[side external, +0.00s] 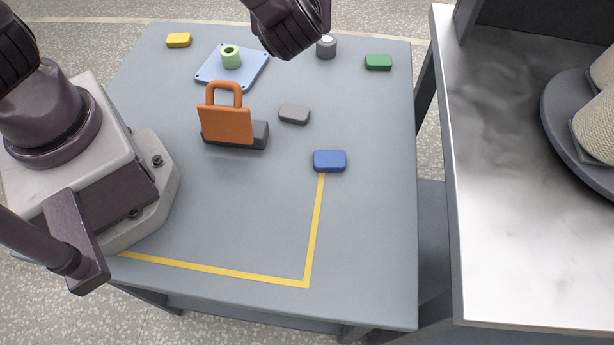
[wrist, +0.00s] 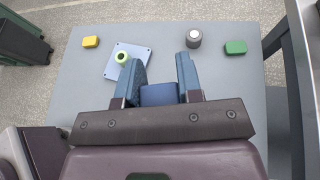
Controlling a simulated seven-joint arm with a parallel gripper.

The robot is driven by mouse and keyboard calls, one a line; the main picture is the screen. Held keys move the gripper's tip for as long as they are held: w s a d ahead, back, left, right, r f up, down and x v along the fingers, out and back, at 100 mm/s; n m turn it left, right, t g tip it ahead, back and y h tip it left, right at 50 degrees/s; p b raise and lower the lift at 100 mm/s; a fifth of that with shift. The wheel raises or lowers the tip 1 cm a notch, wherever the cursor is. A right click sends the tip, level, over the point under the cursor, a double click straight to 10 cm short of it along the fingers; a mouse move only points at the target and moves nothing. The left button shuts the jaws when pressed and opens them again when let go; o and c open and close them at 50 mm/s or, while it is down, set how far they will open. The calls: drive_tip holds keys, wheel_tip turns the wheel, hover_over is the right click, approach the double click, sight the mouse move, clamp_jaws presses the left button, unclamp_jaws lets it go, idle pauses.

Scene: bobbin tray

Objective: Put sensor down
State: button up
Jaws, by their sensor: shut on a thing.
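My gripper (wrist: 158,65) shows in the wrist view, with its two blue-grey fingers apart and a dark blue boxy thing between them near their base. I take this thing to be the sensor (wrist: 158,95). Its lower part is hidden by the dark crossbar of the gripper. The fingers and the held sensor cannot be made out in the side external view. The grey table (side external: 365,235) has a yellow tape line (side external: 215,270) marking a corner at its near side.
An orange handled piece (side external: 226,122) stands mid-table with a dark block at its foot. Around it are a grey block (side external: 293,114), blue block (side external: 330,160), green block (side external: 378,62), yellow block (side external: 178,40), grey cylinder (side external: 326,48) and blue plate (side external: 210,75) with a green ring (side external: 231,60).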

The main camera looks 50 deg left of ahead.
drive_tip(key=s+f+n+g+y, duration=0.2)
drive_tip(key=s+f+n+g, duration=0.3)
drive_tip(key=s+n+g, duration=0.6)
wheel_tip(320, 180, up, 7)
drive_tip(key=n+g+h, duration=0.2)
drive_tip(key=n+h, duration=2.4)
drive_tip(key=n, duration=0.1)
hover_over(310, 245)
wheel_tip(310, 245, down, 19)
drive_tip(key=shift+f, duration=2.25)
drive_tip(key=shift+f, duration=0.1)
